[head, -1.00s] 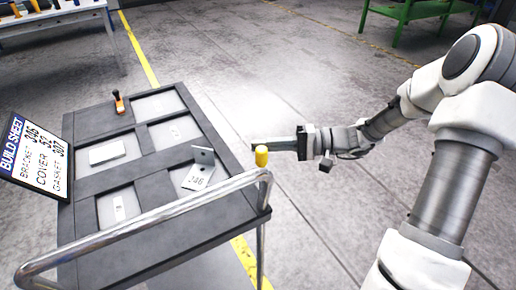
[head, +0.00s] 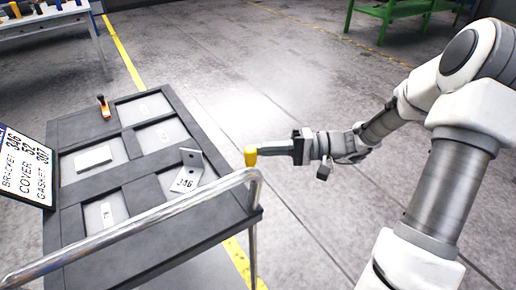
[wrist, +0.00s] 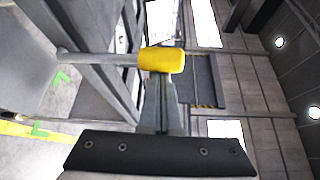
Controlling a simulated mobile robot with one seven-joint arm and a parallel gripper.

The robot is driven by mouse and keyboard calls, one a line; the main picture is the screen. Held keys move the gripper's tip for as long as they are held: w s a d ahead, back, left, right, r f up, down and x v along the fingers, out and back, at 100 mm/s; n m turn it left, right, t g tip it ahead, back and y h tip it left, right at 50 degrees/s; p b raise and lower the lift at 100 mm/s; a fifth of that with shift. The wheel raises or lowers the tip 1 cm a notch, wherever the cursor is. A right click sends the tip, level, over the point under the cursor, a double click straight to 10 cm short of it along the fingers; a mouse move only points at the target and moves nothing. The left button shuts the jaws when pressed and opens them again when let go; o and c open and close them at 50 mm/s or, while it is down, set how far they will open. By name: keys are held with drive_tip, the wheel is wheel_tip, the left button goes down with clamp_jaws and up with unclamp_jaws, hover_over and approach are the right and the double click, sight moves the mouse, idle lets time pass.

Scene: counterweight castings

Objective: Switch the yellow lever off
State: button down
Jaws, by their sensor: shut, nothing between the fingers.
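The yellow lever's knob (head: 251,156) shows at the right edge of the grey cart, close to the curved end of its handrail. In the wrist view the yellow knob (wrist: 161,60) sits on a grey rod running left. My gripper (head: 263,151) is shut and empty, its fingers pointing left at the knob's right side. In the wrist view the closed fingertips (wrist: 161,80) are right against the knob or just short of it; I cannot tell whether they touch. The lever's pivot is not clear in the head view.
The cart (head: 190,222) has recessed compartments holding flat plates and a bent bracket (head: 189,168) marked 346. A metal handrail (head: 130,232) crosses its near side. A small orange-handled item (head: 104,107) stands at the back, a build sheet (head: 25,168) at left. Open floor lies behind.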

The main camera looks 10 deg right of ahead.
drive_tip(key=shift+d, duration=0.1)
drive_tip(key=s+d+p, duration=0.1)
drive_tip(key=s+d, duration=0.1)
drive_tip(key=d, duration=1.5)
drive_tip(key=shift+s+r, duration=0.2)
drive_tip(key=shift+r, duration=0.1)
